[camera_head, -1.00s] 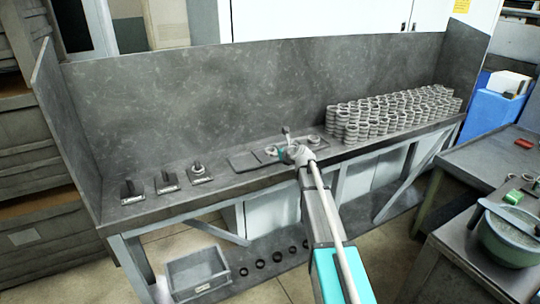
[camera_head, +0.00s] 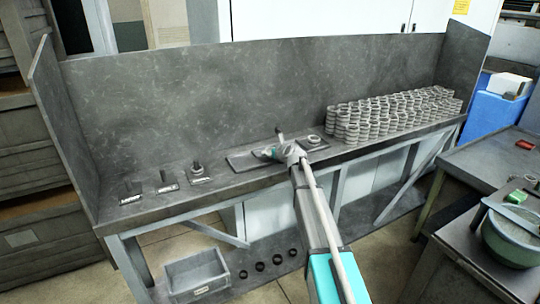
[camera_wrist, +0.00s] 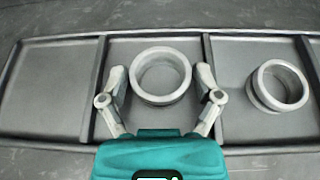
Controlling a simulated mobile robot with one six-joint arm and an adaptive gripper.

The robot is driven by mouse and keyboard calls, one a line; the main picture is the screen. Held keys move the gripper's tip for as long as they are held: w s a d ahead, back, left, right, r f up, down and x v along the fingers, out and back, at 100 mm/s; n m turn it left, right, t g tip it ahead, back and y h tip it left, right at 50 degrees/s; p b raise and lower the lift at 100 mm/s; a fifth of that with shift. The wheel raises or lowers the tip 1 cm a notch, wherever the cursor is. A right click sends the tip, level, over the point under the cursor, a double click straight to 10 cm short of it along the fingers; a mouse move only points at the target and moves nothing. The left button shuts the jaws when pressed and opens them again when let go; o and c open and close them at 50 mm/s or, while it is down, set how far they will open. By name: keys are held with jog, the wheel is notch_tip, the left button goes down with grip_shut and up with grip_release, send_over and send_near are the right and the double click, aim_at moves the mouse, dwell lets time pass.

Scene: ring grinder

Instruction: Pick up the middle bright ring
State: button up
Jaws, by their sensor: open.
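The bright ring (camera_wrist: 160,98) sits in the middle compartment of a grey three-part tray (camera_wrist: 60,90) in the wrist view. My gripper (camera_wrist: 160,76) is open, with one finger on each side of this ring. I cannot tell whether the fingertips touch it or how high they are above the tray. In the head view my gripper (camera_head: 272,152) covers the middle compartment and hides the ring. A second ring (camera_wrist: 262,98) sits in the right compartment; it also shows in the head view (camera_head: 314,140). The left compartment is empty.
Many stacked rings (camera_head: 365,128) stand to the right on the bench. Several small black fixtures (camera_head: 166,182) stand to the left. A back panel (camera_head: 200,110) rises behind the tray. The bench between the fixtures and tray is clear.

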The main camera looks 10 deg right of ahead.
jog(key=shift+c, duration=0.3)
jog(key=c, duration=0.8)
jog(key=shift+r, duration=0.2)
notch_tip(320, 180, up, 3)
jog(key=p, duration=0.3)
jog(key=shift+s+d+r+p, duration=0.15)
jog(key=shift+s+r+p, duration=1.5)
jog(key=shift+s, duration=0.7)
jog(key=shift+s+d+r+p, duration=0.1)
jog(key=shift+s+r+p, duration=1.55)
jog(key=shift+s, duration=0.7)
jog(key=shift+s+d+r+p, duration=0.15)
jog(key=shift+s+r+p, duration=1.5)
jog(key=shift+s, duration=0.7)
jog(key=shift+f, duration=0.15)
